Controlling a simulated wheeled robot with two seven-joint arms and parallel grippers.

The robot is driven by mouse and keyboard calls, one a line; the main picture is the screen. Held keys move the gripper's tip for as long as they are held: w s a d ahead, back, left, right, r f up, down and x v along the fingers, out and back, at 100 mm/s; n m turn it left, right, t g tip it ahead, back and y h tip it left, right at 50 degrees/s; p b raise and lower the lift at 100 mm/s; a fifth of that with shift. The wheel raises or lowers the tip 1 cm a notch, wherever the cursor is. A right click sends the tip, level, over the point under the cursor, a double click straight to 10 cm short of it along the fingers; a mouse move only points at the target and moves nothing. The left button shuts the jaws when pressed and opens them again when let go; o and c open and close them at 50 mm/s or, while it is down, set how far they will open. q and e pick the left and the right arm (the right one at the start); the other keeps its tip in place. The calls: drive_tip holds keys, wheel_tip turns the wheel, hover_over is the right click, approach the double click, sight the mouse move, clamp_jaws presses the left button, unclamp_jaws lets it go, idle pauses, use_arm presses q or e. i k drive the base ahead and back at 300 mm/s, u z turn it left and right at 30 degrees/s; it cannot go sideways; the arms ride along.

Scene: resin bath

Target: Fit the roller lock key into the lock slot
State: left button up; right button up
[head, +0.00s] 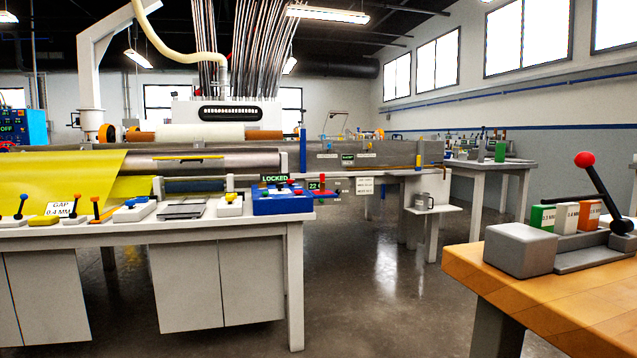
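A green "LOCKED" sign (275,179) stands over a blue box (283,204) at the right end of the long white bench. Small blue and red knobbed pieces sit on this box, too small to tell whether one is the roller lock key. A red upright piece (323,186) stands just right of the box. I cannot make out the lock slot. A grey metal roller (205,160) lies behind the bench, with yellow sheet (62,172) at its left. Neither of my grippers is in view.
A wooden table (560,290) at the front right bears a grey block and a red-knobbed lever (600,190). The white bench (210,232) holds several small knobbed tools. Open floor (385,280) lies between them. A mug (423,201) stands on a small shelf.

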sight(285, 202)
drive_tip(key=k, duration=0.1)
drive_tip(key=u, duration=0.85)
drive_tip(key=i, duration=2.05)
drive_tip(key=z, duration=2.05)
drive_tip(key=i, duration=1.4)
drive_tip(key=u, duration=2.3)
